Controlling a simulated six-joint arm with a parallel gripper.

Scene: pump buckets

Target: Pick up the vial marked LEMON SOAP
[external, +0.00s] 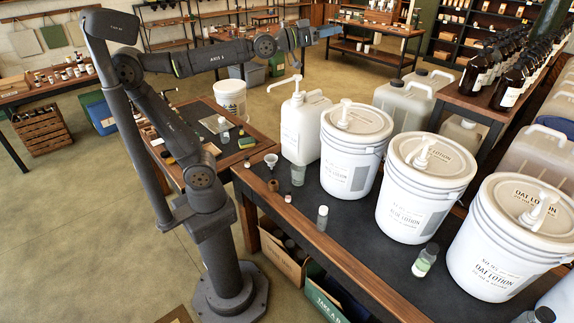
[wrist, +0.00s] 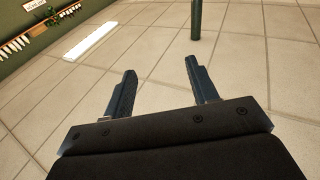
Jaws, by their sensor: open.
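Several small vials stand on the dark bench top by the pump buckets in the external view. One is a clear vial with a white cap (external: 322,218) near the front edge. A dark-capped vial (external: 273,186) and a tiny capped one (external: 288,198) are near the left corner. Their labels are too small to read, so I cannot tell which is LEMON SOAP. My gripper (external: 328,31) is raised high, far from the bench top.
White pump buckets (external: 355,150) (external: 415,205) (external: 500,260) fill the bench's middle and right. A white pump jug (external: 300,130) and a small funnel bottle (external: 271,160) stand at its left end. The bench's front strip (external: 350,245) is mostly clear. Brown bottles (external: 510,85) stand behind.

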